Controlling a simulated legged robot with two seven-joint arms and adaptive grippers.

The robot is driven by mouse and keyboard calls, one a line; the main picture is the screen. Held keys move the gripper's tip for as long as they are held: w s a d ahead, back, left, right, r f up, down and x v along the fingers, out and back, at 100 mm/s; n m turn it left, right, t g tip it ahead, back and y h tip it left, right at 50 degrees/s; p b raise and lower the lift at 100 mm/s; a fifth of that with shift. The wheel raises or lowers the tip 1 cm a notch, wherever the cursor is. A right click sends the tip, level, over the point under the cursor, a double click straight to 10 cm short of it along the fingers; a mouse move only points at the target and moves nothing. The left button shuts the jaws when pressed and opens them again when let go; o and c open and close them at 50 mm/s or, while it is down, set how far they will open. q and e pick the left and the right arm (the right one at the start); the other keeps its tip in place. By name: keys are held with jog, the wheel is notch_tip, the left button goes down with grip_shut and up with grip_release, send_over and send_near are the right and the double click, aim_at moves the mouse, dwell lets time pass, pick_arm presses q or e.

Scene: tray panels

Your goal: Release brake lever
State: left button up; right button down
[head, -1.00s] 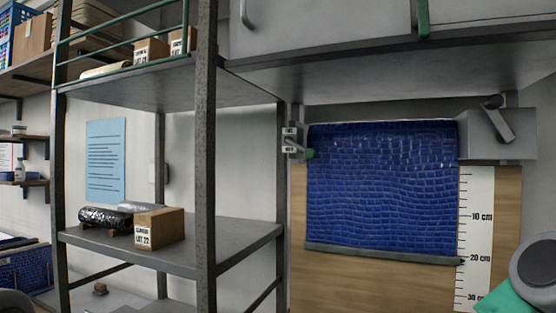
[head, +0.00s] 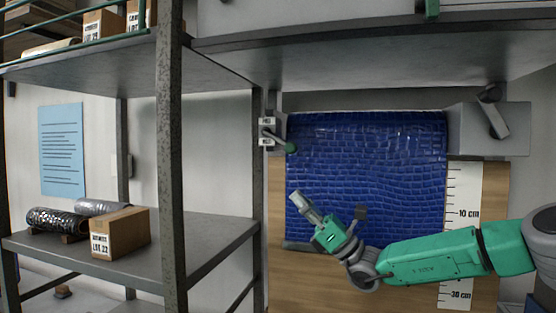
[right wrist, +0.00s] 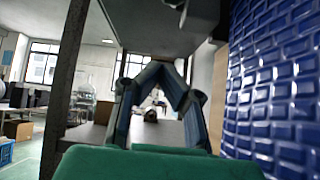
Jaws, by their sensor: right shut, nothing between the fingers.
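The label text is too small to read. My right gripper (head: 296,198) is in front of the sheet's left part, below the knob and apart from it. It is shut and empty, pointing up and left. Its fingers meet at the tips in the right wrist view (right wrist: 163,68). My left gripper is not in view.
A crank handle (head: 494,112) is on a grey housing at the sheet's upper right. A centimetre scale (head: 459,200) runs down the right side. A grey overhang (head: 370,65) is above. A shelf post (head: 171,150) and a shelf with a carton (head: 120,232) stand left.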

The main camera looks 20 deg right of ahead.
aim_at(278, 140)
jog(key=shift+s+d, duration=0.1)
jog(key=shift+d, duration=0.05)
jog(key=p+x, duration=0.3)
jog(key=x, duration=0.7)
jog(key=d, duration=0.1)
jog(key=s+d+r, duration=0.1)
jog(key=d+p, duration=0.1)
jog(key=shift+s+d+r, duration=0.2)
jog(key=shift+s+r, duration=0.05)
jog(key=shift+a, duration=0.15)
